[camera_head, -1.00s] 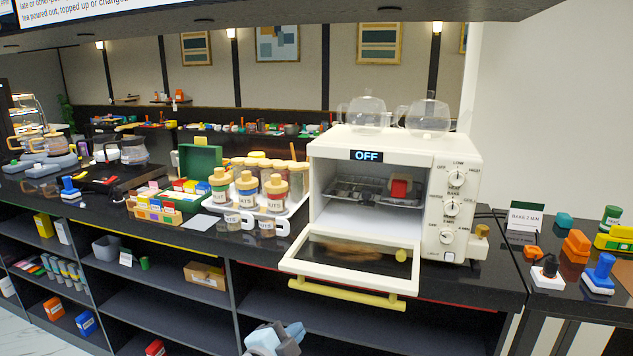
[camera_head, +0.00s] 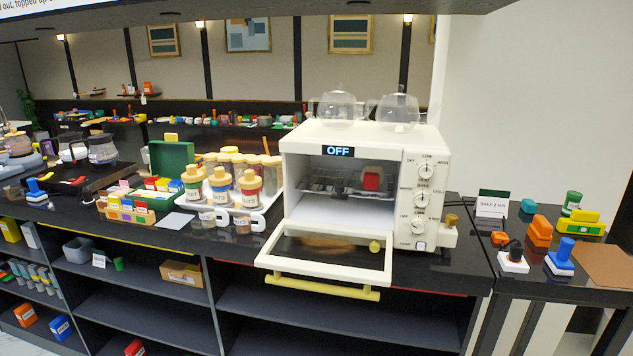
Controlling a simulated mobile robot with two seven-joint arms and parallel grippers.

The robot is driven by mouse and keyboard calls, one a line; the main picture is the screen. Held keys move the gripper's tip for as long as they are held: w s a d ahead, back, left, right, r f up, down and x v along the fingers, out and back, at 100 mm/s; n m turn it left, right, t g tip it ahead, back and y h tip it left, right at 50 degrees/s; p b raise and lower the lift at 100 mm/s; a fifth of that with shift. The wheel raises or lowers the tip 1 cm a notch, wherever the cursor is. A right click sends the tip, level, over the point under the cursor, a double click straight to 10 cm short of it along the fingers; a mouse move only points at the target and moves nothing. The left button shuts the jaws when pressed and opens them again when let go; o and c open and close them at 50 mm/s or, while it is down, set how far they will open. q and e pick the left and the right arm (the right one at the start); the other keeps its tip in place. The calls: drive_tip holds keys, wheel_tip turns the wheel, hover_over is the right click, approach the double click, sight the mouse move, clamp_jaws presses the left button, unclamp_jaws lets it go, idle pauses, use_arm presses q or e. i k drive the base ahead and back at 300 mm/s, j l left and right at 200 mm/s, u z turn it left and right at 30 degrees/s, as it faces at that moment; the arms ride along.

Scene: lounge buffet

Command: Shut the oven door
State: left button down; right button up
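The white toaster oven (camera_head: 300,145) stands on the dark counter, and its display reads OFF. Its door (camera_head: 266,262) is open, folded down towards me, with a glass pane and a yellow handle bar (camera_head: 322,286) along its outer edge. A rack (camera_head: 322,186) shows inside, with a red object (camera_head: 372,179) on it. Neither my left nor my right gripper shows in the head view.
Labelled jars (camera_head: 221,187) and a card box (camera_head: 128,212) stand left of the oven. Glass pots (camera_head: 398,110) stand on top. Stamps and blocks (camera_head: 540,232) sit to the right. Open shelves (camera_head: 265,308) lie below the counter.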

sight(370, 278)
drive_tip(key=i+l+u, duration=0.15)
drive_tip(key=u, duration=0.2)
drive_tip(key=i+l+u, duration=0.1)
drive_tip(key=u, duration=0.25)
drive_tip(key=i+l+u, duration=0.1)
drive_tip(key=l+u, duration=0.25)
drive_tip(key=j, duration=0.1)
